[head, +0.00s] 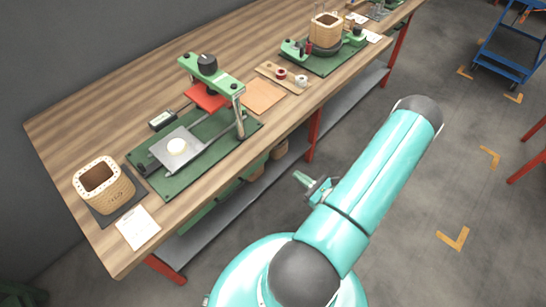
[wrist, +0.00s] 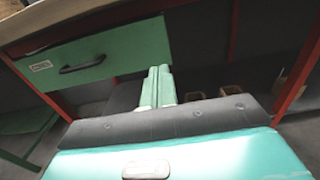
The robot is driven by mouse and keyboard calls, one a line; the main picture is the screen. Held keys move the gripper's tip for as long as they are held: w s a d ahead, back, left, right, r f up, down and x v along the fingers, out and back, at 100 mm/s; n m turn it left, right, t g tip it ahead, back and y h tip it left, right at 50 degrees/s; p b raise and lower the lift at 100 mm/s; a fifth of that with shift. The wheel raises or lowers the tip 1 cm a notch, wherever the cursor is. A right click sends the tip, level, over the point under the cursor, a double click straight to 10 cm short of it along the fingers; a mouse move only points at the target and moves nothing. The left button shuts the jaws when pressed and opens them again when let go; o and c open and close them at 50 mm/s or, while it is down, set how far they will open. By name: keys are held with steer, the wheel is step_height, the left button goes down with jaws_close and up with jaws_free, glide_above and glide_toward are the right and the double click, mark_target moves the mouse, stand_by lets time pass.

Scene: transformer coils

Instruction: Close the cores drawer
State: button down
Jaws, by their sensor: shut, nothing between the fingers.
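A green drawer front (wrist: 85,58) with a dark bar handle (wrist: 82,66) and a small white label hangs under the workbench in the wrist view. The label is too small to read, and I cannot tell how far the drawer stands out. In the head view, green parts (head: 256,166) show below the bench edge, mostly hidden by the top. My gripper (wrist: 157,84) is shut and empty, to the right of the drawer front and apart from the handle in the picture. It also shows in the head view (head: 301,178), out in front of the bench.
The wooden bench top (head: 150,85) carries a winding fixture (head: 190,150), a wooden coil former (head: 104,183) and a white card (head: 138,228). Red legs (head: 315,127) and a grey lower shelf (head: 345,98) stand below. Open floor (head: 440,180) lies right; a blue cart (head: 510,55) stands beyond.

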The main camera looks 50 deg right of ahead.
steer(key=w, duration=1.3)
steer(key=shift+w+a, duration=0.2)
steer(key=shift+w, duration=0.05)
steer(key=w, duration=0.4)
steer(key=shift+w, duration=0.2)
steer(key=shift+s, duration=0.15)
